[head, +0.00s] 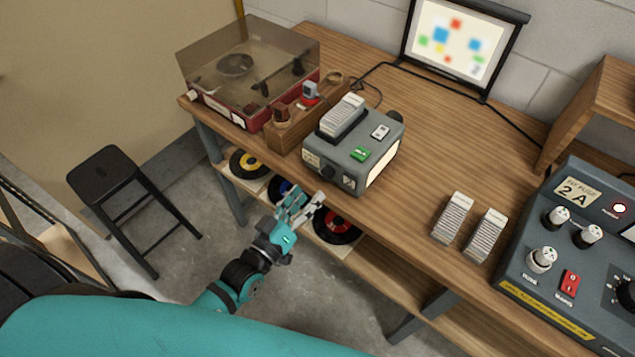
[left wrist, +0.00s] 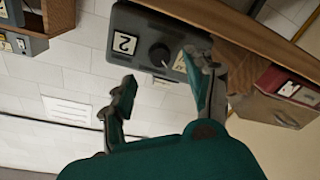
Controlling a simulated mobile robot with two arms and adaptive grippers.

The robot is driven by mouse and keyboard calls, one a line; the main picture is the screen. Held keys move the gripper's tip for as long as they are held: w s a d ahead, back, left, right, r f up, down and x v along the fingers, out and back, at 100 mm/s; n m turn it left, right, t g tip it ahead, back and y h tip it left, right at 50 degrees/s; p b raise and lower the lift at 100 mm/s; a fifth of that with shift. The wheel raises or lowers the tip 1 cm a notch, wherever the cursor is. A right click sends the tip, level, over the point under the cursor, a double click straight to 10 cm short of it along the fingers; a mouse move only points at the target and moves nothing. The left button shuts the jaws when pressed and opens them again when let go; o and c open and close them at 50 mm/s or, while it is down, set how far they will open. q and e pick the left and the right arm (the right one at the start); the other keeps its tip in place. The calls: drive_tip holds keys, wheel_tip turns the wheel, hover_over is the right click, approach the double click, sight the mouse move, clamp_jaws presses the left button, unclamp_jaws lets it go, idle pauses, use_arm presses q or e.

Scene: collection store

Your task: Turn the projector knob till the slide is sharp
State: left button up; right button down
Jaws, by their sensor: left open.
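The grey projector (head: 380,152) stands at the front edge of the wooden bench, with a slide magazine (head: 343,114) on top. Its dark round knob (head: 326,172) is on the front face; it also shows in the left wrist view (left wrist: 158,52), beside a plate marked 2 (left wrist: 124,43). The screen (head: 455,42) shows blurred coloured patches. My left gripper (head: 301,198) is open and empty, in front of and below the projector's front face. In the left wrist view its fingers (left wrist: 160,72) are spread, with the knob between them in the picture, apparently untouched. My right gripper is out of view.
A record player (head: 240,75) and a wooden box (head: 295,128) stand left of the projector. Two slide magazines (head: 453,216) and a control unit (head: 560,262) are to the right. Records (head: 335,226) lie on the shelf below. A black stool (head: 104,175) stands at left.

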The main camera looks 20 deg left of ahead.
use_arm(q)
drive_tip(key=v, duration=0.5)
drive_tip(key=shift+s, duration=0.25)
drive_tip(key=s+a+f+m+g+y, duration=0.1)
drive_tip(key=s+f+g, duration=0.2)
drive_tip(key=f, duration=0.7)
drive_tip(key=s+a+f+m+g+y, duration=0.1)
drive_tip(key=s+a+f+g, duration=0.15)
drive_tip(key=f, duration=0.65)
drive_tip(key=s+f+m+g+y, duration=0.1)
drive_tip(key=s+f+g, duration=0.2)
drive_tip(key=f, duration=0.7)
drive_tip(key=s+a+f+m+g+y, duration=0.1)
drive_tip(key=s+f+g, duration=0.3)
drive_tip(key=s+f, duration=0.4)
drive_tip(key=s+a+f+m+g, duration=0.1)
drive_tip(key=s+f+g, duration=0.3)
drive_tip(key=s+f, duration=0.4)
drive_tip(key=s+m, duration=0.1)
drive_tip(key=s, duration=0.6)
drive_tip(key=shift+s+m+y, duration=0.2)
drive_tip(key=shift+m+y, duration=0.1)
drive_tip(key=shift+y, duration=0.1)
